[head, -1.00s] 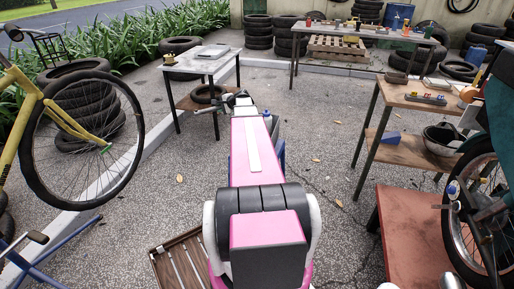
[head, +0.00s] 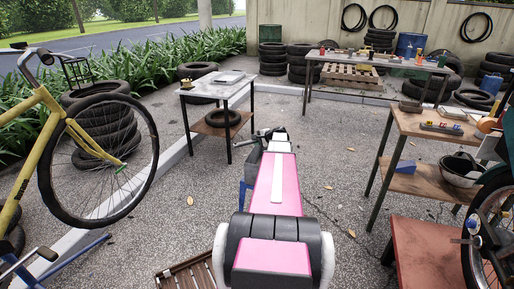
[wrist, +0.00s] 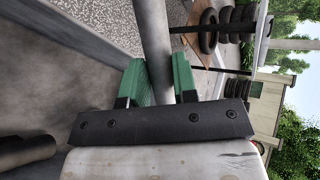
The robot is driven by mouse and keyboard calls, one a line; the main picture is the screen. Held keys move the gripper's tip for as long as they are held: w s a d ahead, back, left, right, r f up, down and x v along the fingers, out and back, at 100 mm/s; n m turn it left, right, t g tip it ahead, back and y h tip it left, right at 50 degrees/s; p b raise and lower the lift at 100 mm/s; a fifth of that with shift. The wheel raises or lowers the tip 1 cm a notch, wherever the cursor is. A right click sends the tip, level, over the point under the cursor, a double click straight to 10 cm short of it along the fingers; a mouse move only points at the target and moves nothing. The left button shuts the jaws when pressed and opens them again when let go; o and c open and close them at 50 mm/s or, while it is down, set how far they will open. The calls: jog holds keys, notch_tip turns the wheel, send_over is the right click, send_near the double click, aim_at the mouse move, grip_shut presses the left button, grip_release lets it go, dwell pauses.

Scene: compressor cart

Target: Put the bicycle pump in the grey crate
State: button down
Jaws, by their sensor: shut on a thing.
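My gripper (wrist: 160,82) has green fingers in the wrist view, shut on a smooth grey tube that appears to be the bicycle pump (wrist: 153,35). The tube runs up out of the top of the picture between the fingers. In the head view my gripper (head: 277,138) is at the far end of my pink arm, above the paving, with a dark piece of the pump (head: 261,134) showing to its left. Most of the pump is hidden by my arm and gripper. I cannot make out the grey crate in either view.
A small white-topped table (head: 217,88) stands ahead left, and a long workbench (head: 380,62) at the back. Wooden shelves (head: 425,123) and a red-brown bench (head: 428,250) are at right. A yellow bicycle (head: 50,105) is at left, a slatted wooden crate (head: 187,274) below.

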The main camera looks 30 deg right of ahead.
notch_tip(320, 180, down, 4)
jog(key=shift+r, duration=0.15)
jog(key=c, duration=0.9)
grip_release()
jog(key=shift+r, duration=0.1)
